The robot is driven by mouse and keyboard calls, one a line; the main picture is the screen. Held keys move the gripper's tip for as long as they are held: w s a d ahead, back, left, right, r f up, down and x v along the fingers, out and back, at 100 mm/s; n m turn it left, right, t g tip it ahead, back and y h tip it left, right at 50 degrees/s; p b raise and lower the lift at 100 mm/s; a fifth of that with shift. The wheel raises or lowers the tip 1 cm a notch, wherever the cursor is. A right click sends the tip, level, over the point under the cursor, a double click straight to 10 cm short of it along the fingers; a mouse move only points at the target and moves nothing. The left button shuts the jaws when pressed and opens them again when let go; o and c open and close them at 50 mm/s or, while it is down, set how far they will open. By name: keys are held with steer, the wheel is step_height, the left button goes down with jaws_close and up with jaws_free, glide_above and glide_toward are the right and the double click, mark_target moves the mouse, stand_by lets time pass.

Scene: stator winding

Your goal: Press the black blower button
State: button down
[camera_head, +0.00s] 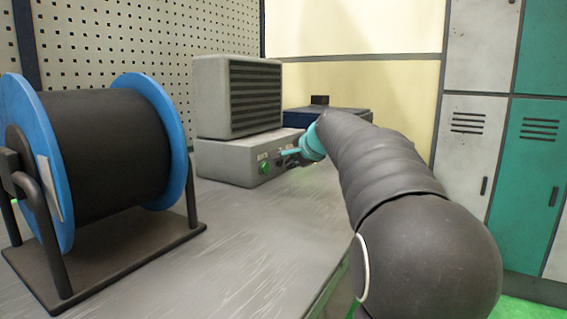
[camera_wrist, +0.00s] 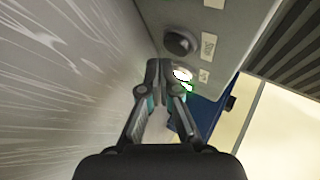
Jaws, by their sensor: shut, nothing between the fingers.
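The blower (camera_head: 238,95) is a grey box with a slatted front, standing on a grey control box (camera_head: 222,160) on the bench. In the wrist view a round black button (camera_wrist: 179,42) sticks out of the panel beside a white label. A green-ringed button (camera_wrist: 184,76) with a bright centre is partly hidden behind my fingers. My gripper (camera_wrist: 158,66) is shut and empty, its tips close to the panel between and beside the two buttons; I cannot tell whether they touch. In the head view my gripper (camera_head: 288,155) is at the panel, right of a green button (camera_head: 264,168).
A large black cable spool (camera_head: 110,145) with blue flanges stands on the left of the metal bench (camera_head: 235,225). A dark blue box (camera_head: 345,111) lies behind my arm. Lockers (camera_head: 478,150) stand at the right. The bench front is clear.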

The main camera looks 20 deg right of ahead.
steer(key=shift+w+a, duration=0.1)
steer(key=shift+w+a, duration=0.2)
steer(key=shift+w+a+p, duration=0.2)
steer(key=shift+w+p, duration=0.1)
steer(key=shift+p, duration=0.2)
stand_by(0.9)
steer(key=shift+s+d+b, duration=0.35)
steer(key=shift+s+d, duration=0.1)
steer(key=shift+s, duration=0.2)
steer(key=shift+s+d, duration=0.1)
steer(key=shift+s+d+b, duration=0.5)
steer(key=shift+s+d, duration=0.25)
steer(key=shift+s, duration=0.2)
steer(key=shift+s+d+b, duration=0.45)
steer(key=shift+s+d, duration=0.25)
steer(key=shift+s, duration=0.25)
steer(key=shift+d, duration=0.1)
